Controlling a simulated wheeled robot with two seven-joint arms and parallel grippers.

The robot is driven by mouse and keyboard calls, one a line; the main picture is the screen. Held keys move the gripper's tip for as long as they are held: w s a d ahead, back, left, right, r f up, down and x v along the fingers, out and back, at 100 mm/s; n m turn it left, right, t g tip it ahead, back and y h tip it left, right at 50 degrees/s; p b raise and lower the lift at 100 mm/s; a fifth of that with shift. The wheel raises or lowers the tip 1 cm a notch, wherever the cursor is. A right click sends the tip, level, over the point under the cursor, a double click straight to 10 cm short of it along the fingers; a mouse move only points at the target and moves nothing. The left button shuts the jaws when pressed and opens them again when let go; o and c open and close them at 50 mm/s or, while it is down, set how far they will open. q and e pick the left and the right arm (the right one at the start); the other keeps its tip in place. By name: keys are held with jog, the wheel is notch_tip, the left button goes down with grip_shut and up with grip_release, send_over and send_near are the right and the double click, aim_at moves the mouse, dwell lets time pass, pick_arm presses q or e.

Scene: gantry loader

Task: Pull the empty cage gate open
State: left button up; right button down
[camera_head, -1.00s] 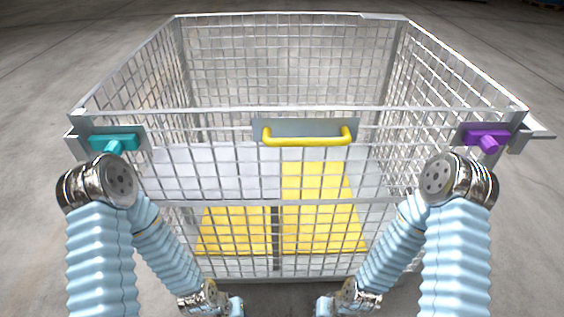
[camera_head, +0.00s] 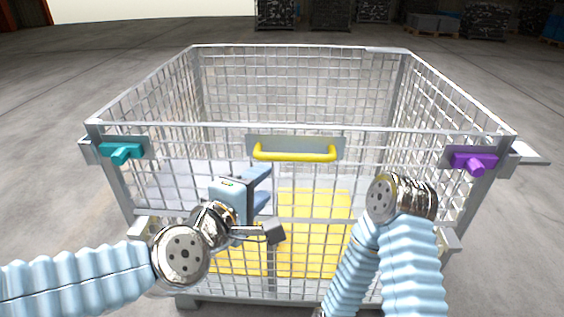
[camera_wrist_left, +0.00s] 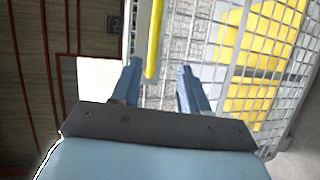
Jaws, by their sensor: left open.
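The wire-mesh cage gate (camera_head: 180,180) is the cage's front panel and stands upright. It has a yellow bar handle (camera_head: 295,153) at its top middle, which also shows in the left wrist view (camera_wrist_left: 154,40). A teal latch (camera_head: 122,152) sits at the gate's left top corner and a purple latch (camera_head: 474,160) at the right. My left gripper (camera_head: 264,190) is open in front of the gate, below and left of the handle. In the left wrist view, its fingers (camera_wrist_left: 160,88) point toward the handle, with nothing gripped. My right gripper is out of view.
The cage's side wall (camera_head: 440,110) and back wall (camera_head: 300,85) are mesh. Yellow and grey surfaces show through the gate. My right arm is bent before the gate's right half. Concrete floor (camera_head: 60,80) lies clear around; stacked loads stand far behind.

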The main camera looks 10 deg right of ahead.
aim_at(291, 160)
pick_arm(q)
jog(key=b+x, duration=0.3)
jog(key=x, duration=0.1)
jog(key=b+x, duration=0.3)
jog(key=x, duration=0.1)
jog(key=r+b+x, duration=0.1)
jog(key=b+x, duration=0.2)
jog(key=x, duration=0.1)
jog(key=shift+d, duration=0.45)
jog(key=shift+w+d, duration=0.35)
grip_shut()
jog(key=shift+f, duration=0.1)
